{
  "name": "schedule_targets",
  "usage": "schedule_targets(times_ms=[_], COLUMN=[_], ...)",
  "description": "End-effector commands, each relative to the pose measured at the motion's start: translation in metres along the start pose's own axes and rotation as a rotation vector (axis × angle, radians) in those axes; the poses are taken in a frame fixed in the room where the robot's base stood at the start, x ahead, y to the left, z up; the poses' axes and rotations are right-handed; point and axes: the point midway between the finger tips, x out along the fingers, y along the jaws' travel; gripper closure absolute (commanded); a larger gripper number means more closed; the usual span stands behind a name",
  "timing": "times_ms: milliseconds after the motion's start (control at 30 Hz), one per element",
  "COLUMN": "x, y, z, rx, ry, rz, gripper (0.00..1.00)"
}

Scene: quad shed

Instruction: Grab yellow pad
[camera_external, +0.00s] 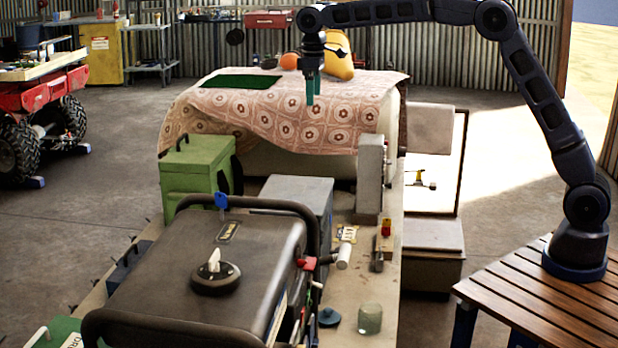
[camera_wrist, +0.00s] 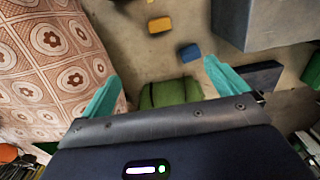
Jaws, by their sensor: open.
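A small yellow block that may be the pad (camera_wrist: 160,24) lies on a pale surface at the top of the wrist view. It lies beyond the open fingers, and I cannot make it out in the external view. A larger yellow rounded object (camera_external: 339,60) stands at the back of the cloth-covered surface in the external view. My gripper (camera_external: 312,98) points down above the patterned cloth. In the wrist view its teal fingers (camera_wrist: 162,70) are spread, with nothing held between them.
The patterned cloth (camera_external: 330,118) carries a green mat (camera_external: 241,81) and an orange object (camera_external: 289,61). The wrist view shows a blue block (camera_wrist: 189,52) and a green object (camera_wrist: 170,93). A green box (camera_external: 190,165) and a grey box (camera_external: 296,195) stand in front of the cloth.

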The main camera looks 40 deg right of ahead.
Motion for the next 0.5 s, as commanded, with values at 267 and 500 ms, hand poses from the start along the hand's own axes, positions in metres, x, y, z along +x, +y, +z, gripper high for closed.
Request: schedule_targets(times_ms=[267, 500], x=[0.070, 0.172], y=[-0.001, -0.001], z=[0.001, 0.002], rx=[0.000, 0.000], ry=[-0.004, -0.007], rz=[-0.001, -0.001], gripper=[0.02, 0.02])
